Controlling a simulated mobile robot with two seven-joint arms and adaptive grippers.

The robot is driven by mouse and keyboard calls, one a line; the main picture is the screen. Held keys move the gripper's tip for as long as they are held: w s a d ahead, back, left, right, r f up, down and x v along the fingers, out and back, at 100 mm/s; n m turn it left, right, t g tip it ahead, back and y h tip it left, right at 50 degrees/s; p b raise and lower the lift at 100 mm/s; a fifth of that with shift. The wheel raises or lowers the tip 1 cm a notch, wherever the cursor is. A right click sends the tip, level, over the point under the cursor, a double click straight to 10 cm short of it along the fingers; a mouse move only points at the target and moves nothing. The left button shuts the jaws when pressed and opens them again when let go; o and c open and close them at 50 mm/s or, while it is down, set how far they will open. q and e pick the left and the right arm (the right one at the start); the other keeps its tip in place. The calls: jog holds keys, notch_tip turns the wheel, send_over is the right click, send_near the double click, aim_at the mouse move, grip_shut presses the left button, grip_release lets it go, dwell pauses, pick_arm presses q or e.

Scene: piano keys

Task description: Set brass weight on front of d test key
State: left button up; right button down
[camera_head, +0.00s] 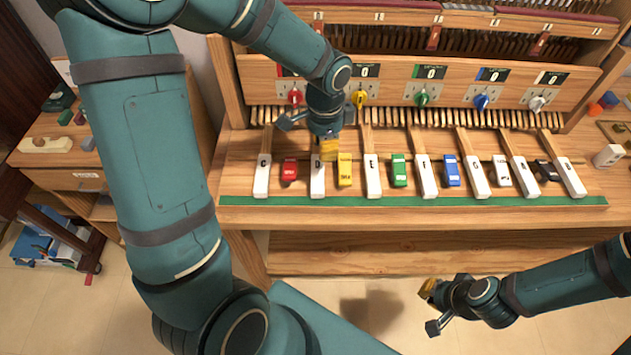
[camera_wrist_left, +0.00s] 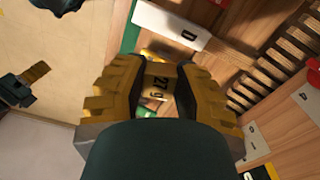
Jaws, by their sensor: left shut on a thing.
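The brass weight (camera_wrist_left: 157,88), marked "27 g", is held between the yellow pads of my left gripper (camera_wrist_left: 158,95). In the head view my left gripper (camera_head: 328,150) is shut, over the area just behind the white front of the second key from the left, the d key (camera_head: 317,183); the weight cannot be made out there. The d key's lettered front (camera_wrist_left: 170,25) shows beyond the fingers in the wrist view. Whether the weight touches anything below is hidden. My right gripper (camera_head: 431,308) is open and empty, in front of the bench at lower right.
Red (camera_head: 289,170), yellow (camera_head: 345,170), green (camera_head: 399,170) and blue (camera_head: 451,171) blocks lie between the white keys. A green strip (camera_head: 420,201) runs along the bench's front edge. A panel of coloured knobs (camera_head: 421,98) stands behind. A small white block (camera_head: 608,155) sits at far right.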

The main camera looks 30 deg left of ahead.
pick_arm(q)
jog(key=a+m, duration=0.2)
jog(key=m, duration=0.1)
jog(key=b, duration=0.2)
send_over(315, 174)
notch_tip(315, 174, down, 6)
jog(key=shift+f, duration=0.2)
jog(key=shift+f+b, duration=0.4)
jog(key=shift+f, duration=1.15)
jog(key=shift+f, duration=0.1)
